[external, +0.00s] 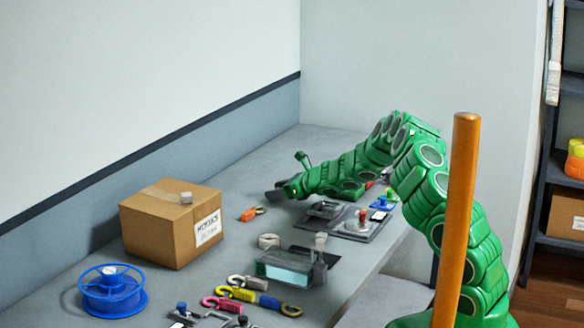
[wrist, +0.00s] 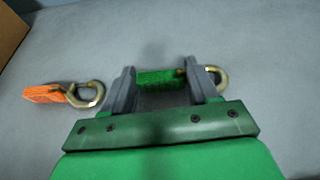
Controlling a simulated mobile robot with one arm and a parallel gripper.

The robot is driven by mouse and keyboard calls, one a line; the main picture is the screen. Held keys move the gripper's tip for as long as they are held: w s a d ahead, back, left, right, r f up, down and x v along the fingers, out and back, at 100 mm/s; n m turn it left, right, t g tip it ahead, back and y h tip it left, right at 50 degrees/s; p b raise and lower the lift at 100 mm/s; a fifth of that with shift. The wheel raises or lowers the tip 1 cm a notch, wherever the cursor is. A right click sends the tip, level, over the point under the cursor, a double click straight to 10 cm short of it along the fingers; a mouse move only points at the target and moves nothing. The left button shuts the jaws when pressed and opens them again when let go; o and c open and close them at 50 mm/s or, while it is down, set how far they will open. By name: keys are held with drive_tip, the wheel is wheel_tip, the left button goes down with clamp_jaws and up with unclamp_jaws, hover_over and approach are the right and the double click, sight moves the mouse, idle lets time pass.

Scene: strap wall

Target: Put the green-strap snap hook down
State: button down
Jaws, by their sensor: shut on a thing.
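My gripper (external: 279,189) is at the end of the green arm, low over the far part of the bench. In the wrist view my gripper (wrist: 167,82) has its two grey fingers on either side of the green-strap snap hook (wrist: 158,78), shut on it. The green strap lies between the fingers, and the brass hook (wrist: 219,76) sticks out past the right finger. Whether the hook touches the bench is unclear. In the external view the fingers hide most of it.
An orange-strap snap hook (wrist: 62,94) lies on the bench left of my gripper; it also shows in the external view (external: 250,213). A cardboard box (external: 160,230), a blue spool (external: 112,291) and more snap hooks (external: 236,293) stand nearer.

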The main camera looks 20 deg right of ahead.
drive_tip(key=shift+f, duration=0.15)
drive_tip(key=shift+c, duration=1.4)
unclamp_jaws()
drive_tip(key=shift+d, duration=0.1)
drive_tip(key=shift+d+r, duration=0.1)
drive_tip(key=shift+r, duration=0.1)
drive_tip(key=shift+s+d+r, duration=0.2)
drive_tip(key=shift+s+d, duration=0.2)
drive_tip(key=shift+d, duration=0.05)
drive_tip(key=shift+v, duration=5.25)
drive_tip(key=shift+s+a, duration=0.1)
drive_tip(key=shift+s, duration=0.05)
